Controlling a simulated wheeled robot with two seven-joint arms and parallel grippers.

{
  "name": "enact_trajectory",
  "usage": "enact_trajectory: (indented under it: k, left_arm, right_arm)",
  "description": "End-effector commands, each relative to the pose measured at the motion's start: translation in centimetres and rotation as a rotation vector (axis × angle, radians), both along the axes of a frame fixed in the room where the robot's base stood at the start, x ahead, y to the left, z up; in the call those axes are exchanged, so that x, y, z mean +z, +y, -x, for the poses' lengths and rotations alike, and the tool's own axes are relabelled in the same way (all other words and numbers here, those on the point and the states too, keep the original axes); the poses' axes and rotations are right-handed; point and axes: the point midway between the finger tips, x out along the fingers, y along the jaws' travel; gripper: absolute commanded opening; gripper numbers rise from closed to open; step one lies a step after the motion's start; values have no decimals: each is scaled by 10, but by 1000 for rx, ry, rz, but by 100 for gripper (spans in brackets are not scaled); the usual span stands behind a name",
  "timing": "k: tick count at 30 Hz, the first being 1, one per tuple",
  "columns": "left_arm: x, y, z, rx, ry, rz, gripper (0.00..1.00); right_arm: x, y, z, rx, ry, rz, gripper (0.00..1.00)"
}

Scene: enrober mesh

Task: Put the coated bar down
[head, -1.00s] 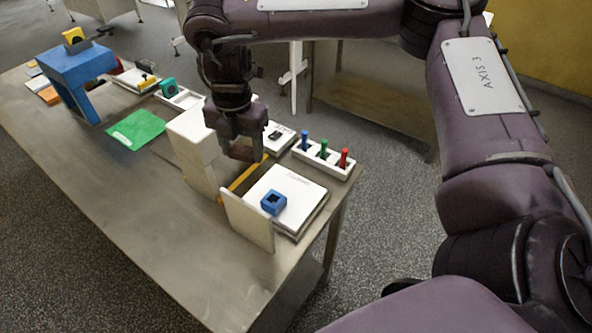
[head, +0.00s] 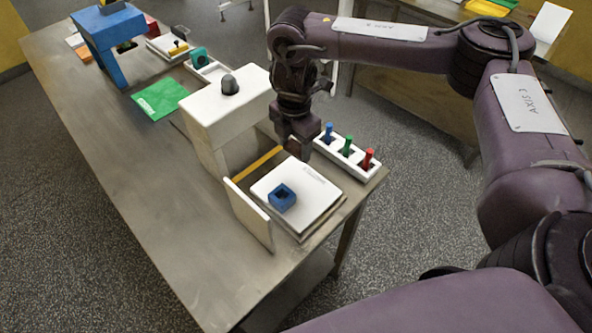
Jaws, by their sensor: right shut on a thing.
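My right gripper (head: 299,150) points down above the far edge of the table, between the white box and the white peg tray. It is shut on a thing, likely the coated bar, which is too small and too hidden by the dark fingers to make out. A white pad (head: 315,187) lies to the lower right of the gripper, with a blue square block (head: 282,197) with a hole on it. A yellow strip (head: 257,163) lies between the white box and the pad. My left gripper is not in view.
A tall white box (head: 205,112) with a dark knob (head: 229,85) stands left of the gripper. A thin white upright panel (head: 248,215) edges the pad. The white peg tray (head: 362,170) is at right. A green sheet (head: 160,97) and blue arch (head: 100,30) are farther left.

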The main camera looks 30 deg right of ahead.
Motion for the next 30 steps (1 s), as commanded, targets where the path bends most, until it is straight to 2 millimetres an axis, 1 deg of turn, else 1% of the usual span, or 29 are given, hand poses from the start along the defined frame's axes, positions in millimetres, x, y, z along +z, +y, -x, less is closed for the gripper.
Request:
enact_trajectory:
  k: [1,4,6,9,11,13,15,18,21,30]
  left_arm:
    - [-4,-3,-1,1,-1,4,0]
    - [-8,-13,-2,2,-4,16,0]
    - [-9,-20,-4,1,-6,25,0]
    - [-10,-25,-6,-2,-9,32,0]
    - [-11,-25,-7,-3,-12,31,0]
    - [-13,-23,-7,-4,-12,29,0]
    - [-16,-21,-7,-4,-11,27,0]
    - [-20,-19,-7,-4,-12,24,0]
    - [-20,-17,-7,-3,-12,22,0]
    - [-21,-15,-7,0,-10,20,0]
  right_arm:
    - [-17,0,2,-3,7,-2,43]
    - [-38,0,1,-2,5,-2,43]
    - [-48,0,1,0,3,-1,43]
    - [-56,0,0,0,0,0,43]
    - [-59,0,0,0,1,-1,43]
    - [-67,0,1,0,2,0,43]
    - [-79,0,1,0,4,-2,43]
    - [-92,1,1,1,3,-1,43]
    - [-96,0,0,1,0,-1,43]
    - [-97,0,0,1,0,0,43]
